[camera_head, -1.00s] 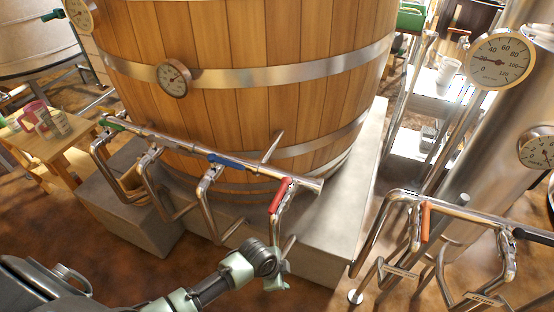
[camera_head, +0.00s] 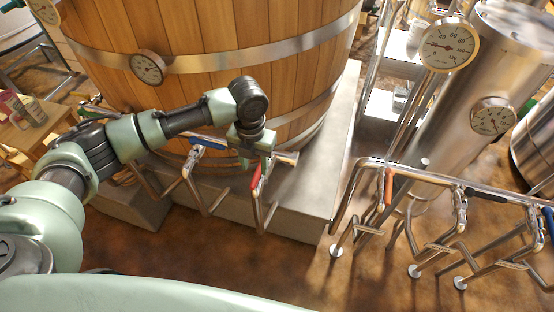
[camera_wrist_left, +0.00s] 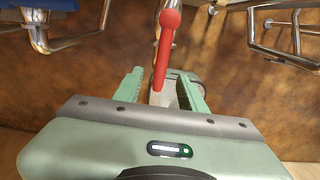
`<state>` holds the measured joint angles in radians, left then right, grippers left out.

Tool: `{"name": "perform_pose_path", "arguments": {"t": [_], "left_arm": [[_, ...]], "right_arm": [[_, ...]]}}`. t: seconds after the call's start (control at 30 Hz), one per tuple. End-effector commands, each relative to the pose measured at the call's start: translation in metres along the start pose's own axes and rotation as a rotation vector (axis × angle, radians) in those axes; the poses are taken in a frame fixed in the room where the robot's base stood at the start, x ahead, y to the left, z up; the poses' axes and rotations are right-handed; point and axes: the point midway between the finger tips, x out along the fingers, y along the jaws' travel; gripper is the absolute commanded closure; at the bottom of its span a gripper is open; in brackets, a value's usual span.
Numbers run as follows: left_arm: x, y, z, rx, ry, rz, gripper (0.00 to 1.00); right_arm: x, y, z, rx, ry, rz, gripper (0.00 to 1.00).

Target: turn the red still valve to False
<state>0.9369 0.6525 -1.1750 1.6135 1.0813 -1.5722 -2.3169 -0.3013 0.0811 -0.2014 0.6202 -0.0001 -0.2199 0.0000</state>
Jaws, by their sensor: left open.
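The red valve handle (camera_head: 256,177) sits on the pipe in front of the wooden still, near the pipe's right end. It points down and slightly left in the head view. My left gripper (camera_head: 256,160) is over the handle's upper end, seen from above. In the left wrist view the red handle (camera_wrist_left: 164,50) reaches between the two open fingers of my left gripper (camera_wrist_left: 168,85), with a finger on each side and a gap showing. My right gripper is not in view.
A blue valve handle (camera_head: 207,143) is on the same pipe just left. The wooden vat (camera_head: 215,70) and its stone plinth (camera_head: 310,190) stand behind. At right, a steel pipe rack carries an orange handle (camera_head: 389,186). Brown floor is open in front.

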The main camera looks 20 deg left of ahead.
Motion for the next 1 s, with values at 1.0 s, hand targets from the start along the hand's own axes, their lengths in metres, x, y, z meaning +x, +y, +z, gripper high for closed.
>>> {"name": "perform_pose_path", "arguments": {"t": [1.0], "left_arm": [[0.064, -0.001, 0.001, -0.002, -0.002, 0.0, 0.59]], "right_arm": [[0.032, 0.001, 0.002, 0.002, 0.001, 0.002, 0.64]]}}
